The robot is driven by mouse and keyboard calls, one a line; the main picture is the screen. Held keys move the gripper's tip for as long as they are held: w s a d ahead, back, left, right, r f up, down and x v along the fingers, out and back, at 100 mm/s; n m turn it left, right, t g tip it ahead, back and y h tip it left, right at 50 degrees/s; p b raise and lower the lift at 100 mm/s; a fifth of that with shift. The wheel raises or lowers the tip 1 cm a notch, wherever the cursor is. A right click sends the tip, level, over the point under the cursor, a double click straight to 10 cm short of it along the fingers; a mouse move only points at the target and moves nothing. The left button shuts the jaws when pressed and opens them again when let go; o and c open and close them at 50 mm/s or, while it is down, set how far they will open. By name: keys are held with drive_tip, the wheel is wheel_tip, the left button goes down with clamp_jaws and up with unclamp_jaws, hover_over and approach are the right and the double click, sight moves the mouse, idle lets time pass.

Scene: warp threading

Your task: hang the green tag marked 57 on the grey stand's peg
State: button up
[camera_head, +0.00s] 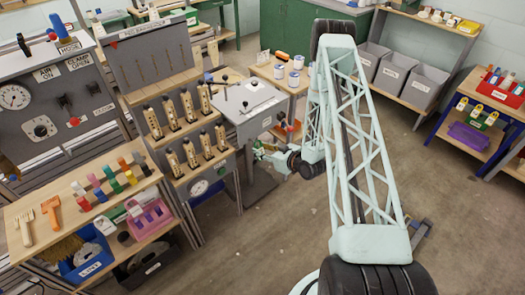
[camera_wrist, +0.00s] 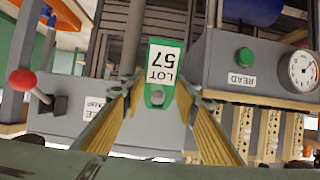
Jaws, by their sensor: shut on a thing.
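The green tag (camera_wrist: 157,96) has a white label reading LOT 57, which appears upside down in the wrist view. It lies between the fingertips of my gripper (camera_wrist: 160,88), which is shut on it near its holed end. In the head view my gripper (camera_head: 266,152) is low beside a grey stand with a pale top (camera_head: 248,101), to the right of the spool rack. A grey upright post (camera_wrist: 134,38) shows just left of the tag in the wrist view. I cannot tell which part is the peg.
A grey box with a green button (camera_wrist: 245,57), a READ label and a gauge (camera_wrist: 303,70) is close on the right in the wrist view. A red-knobbed lever (camera_wrist: 22,80) is at left. Spools (camera_head: 187,104) fill the rack. Open floor (camera_head: 270,235) lies in front.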

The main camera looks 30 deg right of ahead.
drive_tip(key=shift+w+a, duration=0.2)
drive_tip(key=shift+w, duration=0.7)
drive_tip(key=shift+w+a+f+b, duration=0.1)
drive_tip(key=shift+w+f+b, duration=0.45)
drive_tip(key=shift+w+f, duration=0.1)
drive_tip(key=o, duration=0.8)
drive_tip(key=v, duration=1.2)
drive_tip(key=shift+w, duration=0.1)
idle(0.8)
